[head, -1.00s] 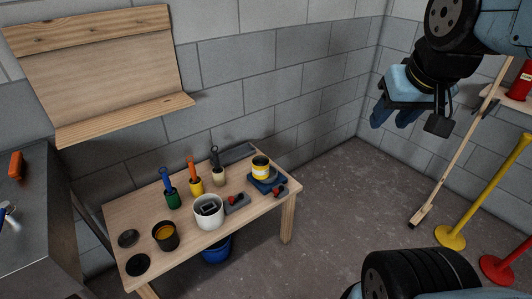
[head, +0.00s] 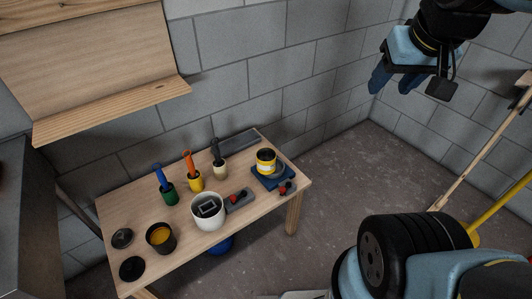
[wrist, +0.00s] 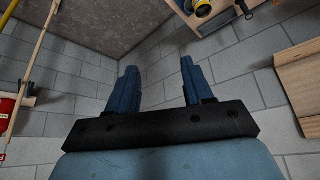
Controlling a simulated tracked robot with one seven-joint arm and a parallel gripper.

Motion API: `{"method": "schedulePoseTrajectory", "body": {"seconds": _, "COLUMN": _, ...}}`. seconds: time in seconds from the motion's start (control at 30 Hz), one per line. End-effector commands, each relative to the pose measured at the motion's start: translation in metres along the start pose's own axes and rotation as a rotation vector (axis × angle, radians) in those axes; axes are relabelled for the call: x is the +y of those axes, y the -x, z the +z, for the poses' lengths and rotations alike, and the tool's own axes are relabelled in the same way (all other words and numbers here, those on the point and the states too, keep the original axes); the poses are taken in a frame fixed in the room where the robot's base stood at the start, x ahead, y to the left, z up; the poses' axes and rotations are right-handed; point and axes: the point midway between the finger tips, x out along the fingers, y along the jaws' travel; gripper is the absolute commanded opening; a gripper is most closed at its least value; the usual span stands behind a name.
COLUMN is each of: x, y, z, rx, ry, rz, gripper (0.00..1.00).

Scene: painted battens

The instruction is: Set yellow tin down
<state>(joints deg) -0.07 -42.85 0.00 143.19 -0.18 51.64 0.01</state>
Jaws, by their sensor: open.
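The yellow tin (head: 266,161), with a pale band and a dark top, stands upright on a blue block or pad (head: 272,177) at the right end of the wooden table (head: 255,213). It also shows in the wrist view at the top edge (wrist: 203,8), partly cut off. My gripper (head: 393,83) is open and empty, high up and to the right of the table, well apart from the tin. Its two blue fingers stand apart in the wrist view (wrist: 157,84), with nothing between them.
A green pot (head: 169,194), a yellow pot (head: 196,181) and a cream pot (head: 220,169) hold handled tools. A white bucket (head: 208,219) and a dark tin with orange contents (head: 159,237) stand nearer. A wooden shelf (head: 110,117) hangs at left; a leaning pole (head: 480,157) stands at right.

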Motion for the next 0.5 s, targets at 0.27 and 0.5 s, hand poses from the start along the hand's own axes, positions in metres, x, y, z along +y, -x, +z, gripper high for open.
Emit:
{"method": "schedulePoseTrajectory", "body": {"seconds": 0.27, "x": 0.002, "y": -0.029, "z": -0.011, "rx": -0.123, "ry": 0.12, "rz": 0.073, "gripper": 0.78}}
{"method": "schedulePoseTrajectory", "body": {"seconds": 0.5, "x": 0.008, "y": -0.075, "z": -0.028, "rx": -0.292, "ry": 0.337, "rz": 0.193, "gripper": 1.0}}
